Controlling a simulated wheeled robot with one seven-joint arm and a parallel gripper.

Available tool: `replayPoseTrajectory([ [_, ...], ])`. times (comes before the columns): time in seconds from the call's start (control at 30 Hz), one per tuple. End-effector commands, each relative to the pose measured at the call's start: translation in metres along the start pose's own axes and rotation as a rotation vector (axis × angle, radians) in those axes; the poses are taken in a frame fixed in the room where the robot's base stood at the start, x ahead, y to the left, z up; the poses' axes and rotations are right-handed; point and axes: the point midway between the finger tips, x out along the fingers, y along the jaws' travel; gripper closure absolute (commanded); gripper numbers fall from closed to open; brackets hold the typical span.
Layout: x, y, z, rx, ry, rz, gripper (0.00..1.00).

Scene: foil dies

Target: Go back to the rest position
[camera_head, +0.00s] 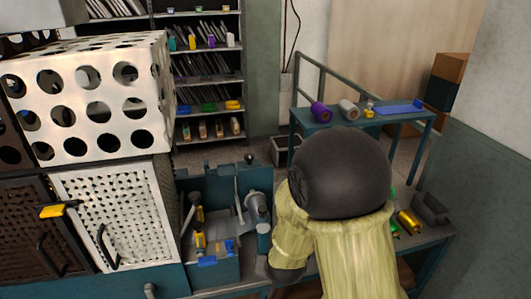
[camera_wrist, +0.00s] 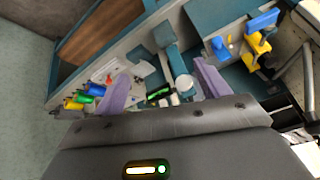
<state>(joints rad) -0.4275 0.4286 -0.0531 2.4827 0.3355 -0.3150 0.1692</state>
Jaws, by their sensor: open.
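In the wrist view my gripper (camera_wrist: 160,90) shows its two purple fingers spread wide apart, with nothing held between them. It hangs above a workbench (camera_wrist: 205,22), and the bench surface shows through the gap. In the head view my arm covers the middle of the bench, and the gripper itself is hidden behind it. A blue machine (camera_head: 212,185) with a lever and a round wheel stands on the bench to the left of my arm.
A gold foil roll (camera_head: 409,221) and a dark grey bin (camera_head: 431,208) sit right of my arm. A white perforated cabinet (camera_head: 115,215) stands close on the left. Behind are a blue side table (camera_head: 345,124) with rolls and a shelf unit (camera_head: 212,83).

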Motion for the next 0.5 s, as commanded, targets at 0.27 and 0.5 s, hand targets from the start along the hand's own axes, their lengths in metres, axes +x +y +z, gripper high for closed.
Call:
replayPoseTrajectory([
  [0.27,-0.080,0.077,0.002,-0.072,-0.177,0.038,0.25],
  [0.5,-0.128,0.122,0.022,-0.134,-0.289,0.093,0.25],
])
